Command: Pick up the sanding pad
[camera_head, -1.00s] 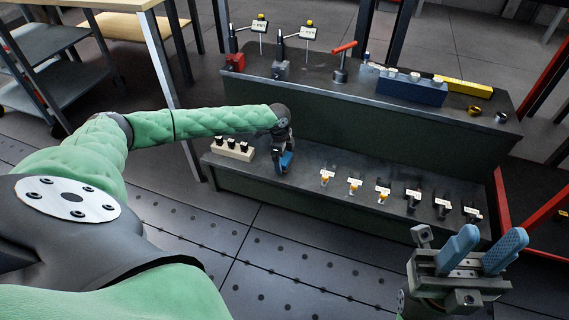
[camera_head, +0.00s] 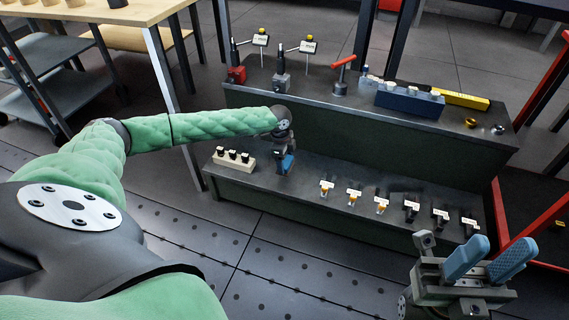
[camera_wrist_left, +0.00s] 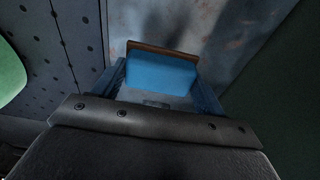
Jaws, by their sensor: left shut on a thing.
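The sanding pad (camera_wrist_left: 162,72) is a blue block with a brown edge, seen between the fingers in the left wrist view. My left gripper (camera_head: 285,164) is shut on it at the left part of the lower shelf (camera_head: 300,178). In the head view the pad is hard to tell from the blue fingers. A grey, stained surface shows beyond the pad in the wrist view; I cannot tell whether the pad touches it. My right gripper (camera_head: 487,258) is open and empty at the lower right, its blue fingers apart.
A pale block with dark-topped pieces (camera_head: 233,160) stands just left of my left gripper. Several small labelled tools (camera_head: 382,201) line the lower shelf to the right. The upper shelf holds gauges on stands (camera_head: 282,75), a red-handled tool (camera_head: 341,77) and a blue block (camera_head: 408,100).

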